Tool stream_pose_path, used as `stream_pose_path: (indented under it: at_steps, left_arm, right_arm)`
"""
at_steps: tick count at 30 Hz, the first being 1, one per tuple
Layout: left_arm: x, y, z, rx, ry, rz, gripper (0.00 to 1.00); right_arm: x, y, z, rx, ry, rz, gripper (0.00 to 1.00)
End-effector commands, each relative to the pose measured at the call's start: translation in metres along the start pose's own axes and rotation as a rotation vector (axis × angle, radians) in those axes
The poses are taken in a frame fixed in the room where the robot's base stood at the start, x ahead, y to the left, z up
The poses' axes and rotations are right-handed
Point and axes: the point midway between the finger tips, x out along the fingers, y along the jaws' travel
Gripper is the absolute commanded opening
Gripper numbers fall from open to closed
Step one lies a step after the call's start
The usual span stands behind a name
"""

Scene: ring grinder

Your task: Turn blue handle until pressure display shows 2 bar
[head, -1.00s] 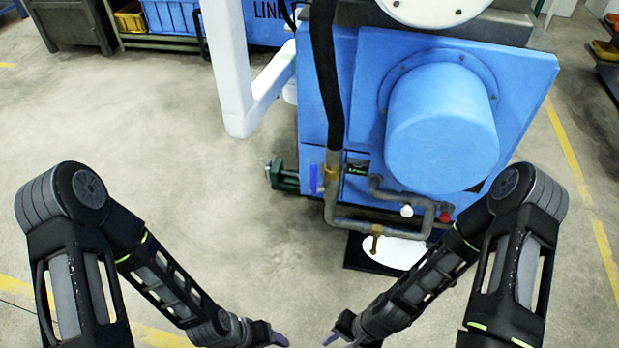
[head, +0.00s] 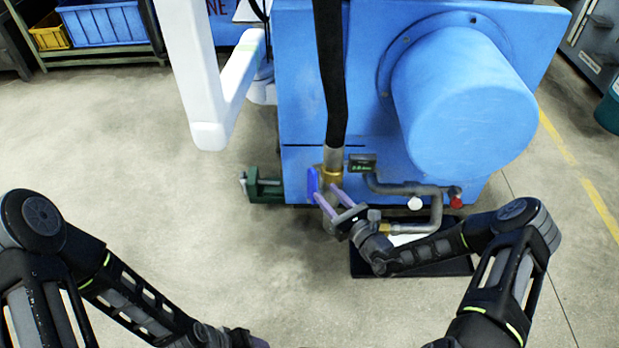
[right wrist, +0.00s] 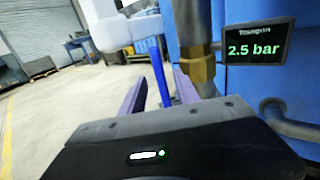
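The blue handle (head: 312,184) sits on a brass valve (head: 332,176) at the lower front of the blue machine. In the right wrist view the handle (right wrist: 161,76) stands nearly upright beside the brass fitting (right wrist: 196,73). The pressure display (right wrist: 253,50) reads 2.5 bar; in the head view the display (head: 362,163) is small. My right gripper (head: 326,191) is open, its purple fingers (right wrist: 133,100) pointing at the valve. In the wrist view the handle appears between the fingers with gaps on both sides; contact is not visible. My left gripper (head: 257,342) is mostly cut off at the bottom edge.
A grey pipe (head: 415,188) with white and red knobs runs right of the valve. A black hose (head: 330,80) comes down from above. A white arm-like post (head: 205,90) stands left of the machine, and a green bracket (head: 262,186) sits low beside it. Floor at left is clear.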

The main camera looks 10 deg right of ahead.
Motion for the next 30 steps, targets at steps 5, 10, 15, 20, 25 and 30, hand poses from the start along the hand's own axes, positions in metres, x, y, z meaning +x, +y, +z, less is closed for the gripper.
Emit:
stream_pose_path:
  at_steps: [5,10,15,20,25,30]
  left_arm:
    - [0.0,0.0,0.0,-0.001,0.001,0.0,0.63]
    - [0.003,-0.002,-0.001,-0.002,0.002,-0.001,0.63]
    - [0.009,-0.006,-0.003,-0.004,0.007,-0.003,0.63]
    - [0.016,-0.01,-0.005,-0.007,0.012,-0.006,0.63]
    - [0.019,-0.012,-0.007,-0.009,0.015,-0.007,0.63]
    - [0.019,-0.013,-0.007,-0.01,0.016,-0.008,0.63]
  right_arm:
    - [0.001,0.001,0.0,0.001,0.001,0.003,0.38]
    - [0.01,0.002,-0.001,0.0,0.001,0.005,0.38]
    - [0.033,0.003,-0.003,0.0,0.0,0.007,0.38]
    - [0.058,0.003,-0.003,0.0,0.0,0.007,0.38]
    - [0.075,0.003,-0.002,0.001,0.002,0.007,0.38]
    - [0.079,0.003,-0.001,0.001,0.003,0.006,0.38]
